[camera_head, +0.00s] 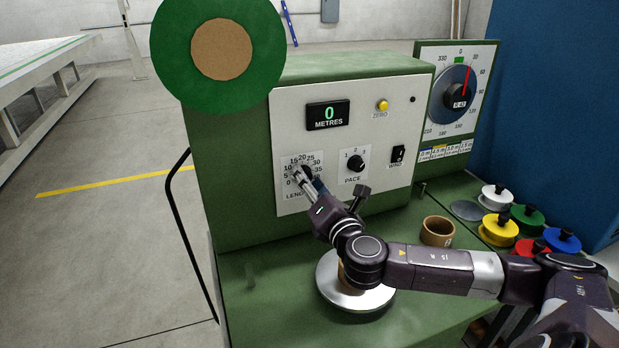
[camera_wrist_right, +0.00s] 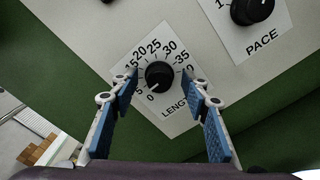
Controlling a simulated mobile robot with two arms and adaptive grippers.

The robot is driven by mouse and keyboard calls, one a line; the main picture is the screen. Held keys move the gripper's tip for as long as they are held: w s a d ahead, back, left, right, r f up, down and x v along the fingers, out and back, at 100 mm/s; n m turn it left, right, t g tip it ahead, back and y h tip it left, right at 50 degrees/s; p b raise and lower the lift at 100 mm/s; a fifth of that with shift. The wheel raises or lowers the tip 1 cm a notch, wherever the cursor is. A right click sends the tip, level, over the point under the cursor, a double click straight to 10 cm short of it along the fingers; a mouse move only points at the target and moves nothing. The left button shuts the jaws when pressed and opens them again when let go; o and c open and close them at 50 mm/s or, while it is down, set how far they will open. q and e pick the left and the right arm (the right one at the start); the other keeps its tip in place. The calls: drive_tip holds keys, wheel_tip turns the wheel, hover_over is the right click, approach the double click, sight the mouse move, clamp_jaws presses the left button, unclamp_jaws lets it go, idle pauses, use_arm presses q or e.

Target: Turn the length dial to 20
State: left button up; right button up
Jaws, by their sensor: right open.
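The length dial (camera_wrist_right: 159,75) is a black round knob on a white scale plate, marked from 0 upward through 20, on the machine's light front panel. Its white pointer mark appears to face the 0 end of the scale. My right gripper (camera_wrist_right: 160,88) is open, with one blue-padded finger on each side of the knob; whether the pads touch it I cannot tell. In the head view the right gripper (camera_head: 308,183) is in front of the length dial (camera_head: 305,172) and partly covers it. The metres display (camera_head: 328,115) reads 0. My left gripper is not in view.
The pace dial (camera_head: 355,160), winder switch (camera_head: 398,154) and yellow zero button (camera_head: 382,105) share the panel. A metal disc (camera_head: 340,292), brown ring (camera_head: 438,230) and coloured spools (camera_head: 498,228) stand on the green bench. A large green disc (camera_head: 170,60) is at upper left.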

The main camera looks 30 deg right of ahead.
drive_tip(key=shift+c, duration=0.7)
drive_tip(key=c, duration=1)
drive_tip(key=shift+f+m, duration=0.1)
drive_tip(key=shift+m, duration=0.2)
drive_tip(key=m, duration=0.5)
drive_tip(key=m+b, duration=0.1)
drive_tip(key=m, duration=0.5)
drive_tip(key=m+b, duration=0.1)
drive_tip(key=m, duration=0.5)
drive_tip(key=shift+f, duration=0.25)
drive_tip(key=shift+m, duration=0.3)
